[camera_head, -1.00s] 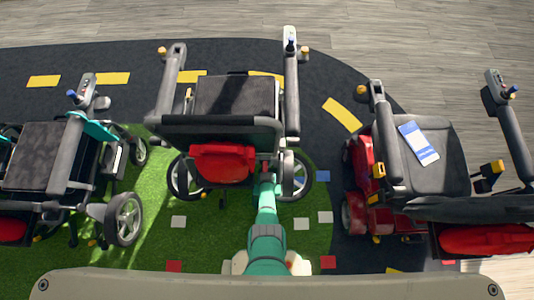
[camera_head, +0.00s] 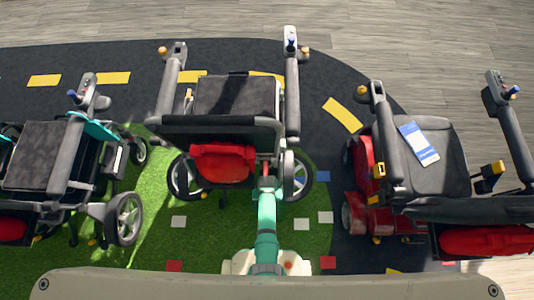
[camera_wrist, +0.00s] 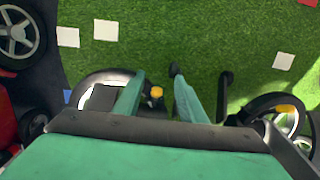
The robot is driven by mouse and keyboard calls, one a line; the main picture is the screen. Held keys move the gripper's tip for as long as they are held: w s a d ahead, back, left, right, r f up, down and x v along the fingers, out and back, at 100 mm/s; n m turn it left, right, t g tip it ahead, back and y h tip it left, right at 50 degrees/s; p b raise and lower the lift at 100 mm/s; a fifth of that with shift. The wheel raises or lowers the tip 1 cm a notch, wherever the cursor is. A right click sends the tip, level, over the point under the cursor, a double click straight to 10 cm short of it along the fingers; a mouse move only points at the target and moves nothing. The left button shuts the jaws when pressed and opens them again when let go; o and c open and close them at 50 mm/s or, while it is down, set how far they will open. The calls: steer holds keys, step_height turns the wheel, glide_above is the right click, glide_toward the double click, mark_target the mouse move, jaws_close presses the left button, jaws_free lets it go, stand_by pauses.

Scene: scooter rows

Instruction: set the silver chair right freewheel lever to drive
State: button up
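The middle chair (camera_head: 236,100), which I take to be the silver one, has a black seat and a red bag (camera_head: 222,163) on its back. My teal arm reaches to its lower rear, beside its right-hand wheel (camera_head: 296,177). My gripper (camera_wrist: 157,92) shows two teal fingers, spread apart. A yellow-orange knob (camera_wrist: 155,92), seemingly a freewheel lever's end, shows between them, nearer the left finger. I cannot tell if either finger touches it. In the head view, the chair and arm hide the fingertips and the lever. The lever's setting is unclear.
A dark chair with teal parts (camera_head: 45,155) stands left. Dark rods (camera_wrist: 226,95) and another wheel (camera_wrist: 285,120) lie right of my fingers.

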steer(key=s+r, duration=0.6)
steer(key=s, duration=0.4)
steer(key=shift+s, duration=0.35)
step_height(320, 180, up, 46)
steer(key=s+t, duration=0.1)
steer(key=t, duration=1.5)
steer(key=shift+s+d+r, duration=0.15)
steer(key=shift+s+r, duration=0.05)
steer(key=shift+r, duration=0.05)
